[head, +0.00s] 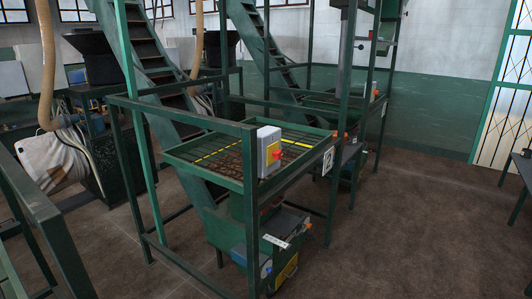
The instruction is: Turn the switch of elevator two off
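A grey switch box (264,138) is mounted on the near top corner of a green frame in the middle of the head view. A red switch knob (277,154) sits on a yellow plate on its right-hand face. The knob is too small to tell its turn position. A white sign reading 2 (328,160) hangs on the same frame, just right of the box. This frame surrounds the foot of a green inclined elevator (172,82) and a tray with a dark grate (215,155). My gripper is not in view.
A similar elevator (268,48) stands behind, with its own frame and red knob (377,93). Green railings (45,215) stand at the lower left, and a dark table (523,165) at the right edge. Brown floor (420,225) is clear at the right front.

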